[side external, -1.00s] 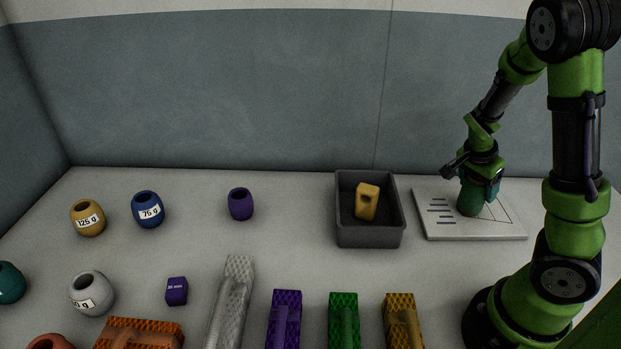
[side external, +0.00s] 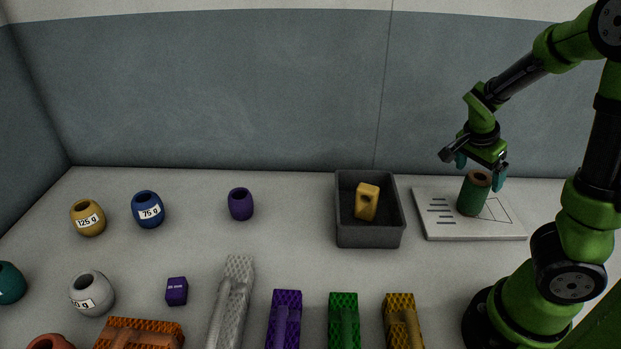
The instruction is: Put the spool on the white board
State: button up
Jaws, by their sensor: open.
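The spool (side external: 472,196) is a dark green cylinder with a brown top that has a dark hole. It stands upright on the white board (side external: 448,230), near the board's middle. The board is flat, with dark bars at its left and thin drawn lines at its right. My gripper (side external: 481,170) is open and empty just above the spool, with teal fingertips spread to either side.
A dark grey bin (side external: 368,236) holding a yellow block (side external: 367,201) stands left of the board. Purple (side external: 240,205), blue (side external: 148,211) and yellow (side external: 88,219) barrel-shaped weights stand further left. Several textured net tools, including a green one (side external: 343,318), lie along the front.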

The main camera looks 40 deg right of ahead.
jog(key=v, duration=0.6)
jog(key=a+r+n+t+y, duration=0.3)
jog(key=a+n, duration=0.5)
jog(key=a, duration=0.4)
jog(key=w+a+r+n+t+y, duration=0.1)
jog(key=a+r+n+t+y, duration=0.2)
jog(key=a+n, duration=0.5)
jog(key=a+r+t, duration=0.1)
jog(key=a+t, duration=0.1)
jog(key=a, duration=0.2)
jog(key=shift+a+r+y, duration=0.25)
jog(key=shift+r+y, duration=0.05)
jog(key=shift+r, duration=0.05)
